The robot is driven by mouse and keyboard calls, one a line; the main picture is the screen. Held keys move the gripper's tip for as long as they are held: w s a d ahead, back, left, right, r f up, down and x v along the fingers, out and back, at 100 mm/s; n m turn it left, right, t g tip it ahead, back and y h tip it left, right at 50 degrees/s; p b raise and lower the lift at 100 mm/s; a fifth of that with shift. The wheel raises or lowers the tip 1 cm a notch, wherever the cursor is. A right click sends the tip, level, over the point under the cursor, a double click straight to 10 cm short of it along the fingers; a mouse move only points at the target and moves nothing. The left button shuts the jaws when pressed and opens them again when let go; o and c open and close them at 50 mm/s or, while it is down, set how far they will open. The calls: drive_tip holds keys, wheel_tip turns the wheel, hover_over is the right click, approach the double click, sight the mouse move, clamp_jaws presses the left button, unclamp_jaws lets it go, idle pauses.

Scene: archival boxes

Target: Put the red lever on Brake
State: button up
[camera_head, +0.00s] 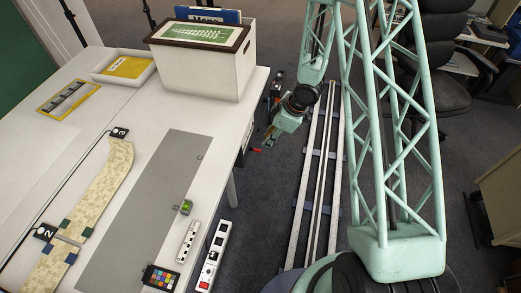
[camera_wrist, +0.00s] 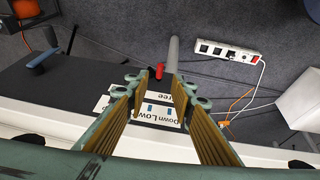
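The red lever (camera_wrist: 159,72) shows in the wrist view as a small red tip just beyond and between my fingertips, above white label plates. My gripper (camera_wrist: 160,87) is open, a finger on each side, with nothing visibly held. In the head view, my gripper (camera_head: 269,142) hangs beside the table's right edge, close to a small red part (camera_head: 255,150) that looks like the lever. I cannot make out a Brake label or the lever's setting.
A dark panel (camera_wrist: 70,88) carries a blue-handled part (camera_wrist: 42,60) at left. A power strip (camera_wrist: 226,50) and cables lie on the carpet. In the head view, a white table (camera_head: 120,150) bears a box (camera_head: 215,75); a floor rail (camera_head: 318,180) runs right of it.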

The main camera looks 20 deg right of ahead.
sight(256, 150)
drive_tip(key=b+x, duration=0.2)
drive_tip(key=x, duration=0.7)
drive_tip(key=shift+w+a+f+b, duration=0.1)
drive_tip(key=shift+a+f+b, duration=0.05)
drive_tip(key=shift+f+b, duration=0.2)
clamp_jaws()
